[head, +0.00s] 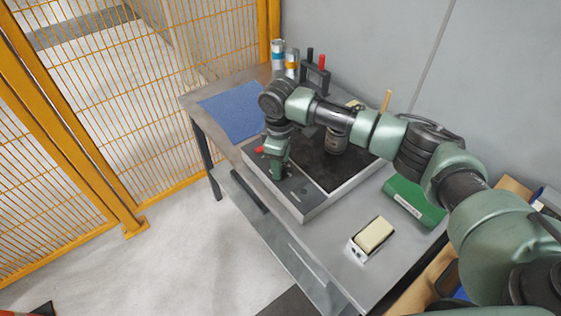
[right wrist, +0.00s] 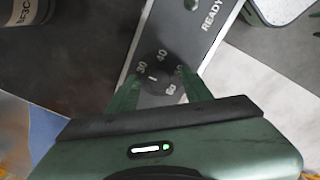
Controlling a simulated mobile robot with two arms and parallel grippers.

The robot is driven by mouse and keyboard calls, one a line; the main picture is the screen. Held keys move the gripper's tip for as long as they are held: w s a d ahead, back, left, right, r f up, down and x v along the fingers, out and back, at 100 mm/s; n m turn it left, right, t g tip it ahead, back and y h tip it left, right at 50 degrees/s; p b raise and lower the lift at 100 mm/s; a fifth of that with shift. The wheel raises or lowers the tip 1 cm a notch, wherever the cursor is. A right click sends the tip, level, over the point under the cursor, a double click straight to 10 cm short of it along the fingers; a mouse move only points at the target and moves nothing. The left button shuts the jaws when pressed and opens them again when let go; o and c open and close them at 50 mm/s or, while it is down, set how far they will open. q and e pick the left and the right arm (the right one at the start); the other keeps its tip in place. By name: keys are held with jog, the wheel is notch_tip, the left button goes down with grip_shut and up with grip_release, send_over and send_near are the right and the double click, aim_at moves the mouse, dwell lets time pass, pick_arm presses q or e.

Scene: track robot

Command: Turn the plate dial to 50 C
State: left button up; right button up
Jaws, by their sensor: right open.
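The hot plate (head: 310,208) is a grey box with a black top, standing on the metal bench. My right gripper (head: 277,174) is open over the panel. In the right wrist view its two green fingers (right wrist: 161,93) lie on either side of the dial; contact cannot be told. In the head view the gripper hides the dial.
A dark jar (head: 337,142) stands on the black top, behind my right arm. A blue mat (head: 232,112), spray cans (head: 278,52) and a rack (head: 315,75) are behind. A green box (head: 413,203) and a cream block (head: 373,235) lie right. Yellow fencing (head: 95,110) stands left.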

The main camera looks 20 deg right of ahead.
grip_shut()
jog(key=shift+r+m+p, duration=0.2)
jog(key=shift+m+p, duration=0.2)
jog(key=shift+p, duration=0.45)
jog(key=m+p, duration=0.7)
jog(key=p, duration=0.2)
jog(key=shift+a+m, duration=0.1)
jog(key=shift+m, duration=0.2)
jog(key=m+p, duration=0.2)
jog(key=shift+m, duration=0.4)
jog(key=m+p, duration=0.2)
jog(key=m, duration=0.1)
jog(key=shift+w+m+g, duration=0.1)
jog(key=shift+m+g, duration=0.2)
jog(key=m+p, duration=0.1)
jog(key=m, duration=0.3)
jog(key=shift+w+f+p, duration=0.1)
jog(key=shift+p, duration=0.25)
jog(key=m+p, duration=0.1)
jog(key=m, duration=0.3)
jog(key=shift+m, duration=0.4)
jog(key=shift+d+m, duration=0.15)
jog(key=shift+m, duration=0.85)
jog(key=shift+d+m, duration=0.1)
jog(key=shift+m, duration=0.9)
